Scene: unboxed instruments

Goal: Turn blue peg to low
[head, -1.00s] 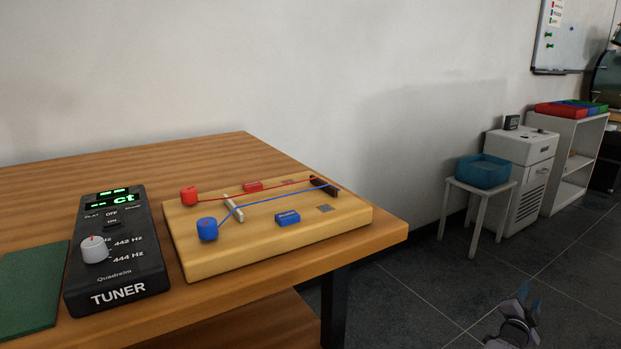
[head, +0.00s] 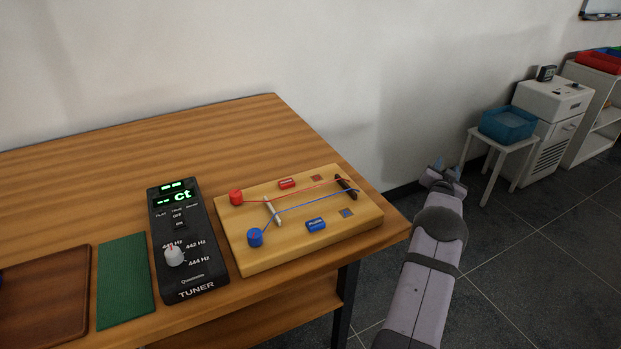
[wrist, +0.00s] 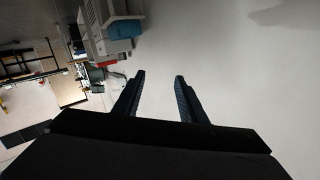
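The blue peg (head: 255,237) stands at the near left of a wooden string board (head: 290,248) on the table. A blue string runs from it to a dark bar at the board's right end. A red peg (head: 236,197) with a red string stands behind it. The black tuner (head: 181,255), with a grey knob and a lit green display, lies left of the board. My gripper (head: 447,170) is raised off the table's right side, apart from the board. In the wrist view its two fingers (wrist: 160,78) are apart with nothing between them.
A green mat (head: 125,280) and a brown tray (head: 50,300) lie left of the tuner. Small red and blue blocks sit on the board. A white stool (head: 497,143) with a blue bin (head: 508,123) stands beyond my gripper. The back of the wooden table (head: 130,145) is clear.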

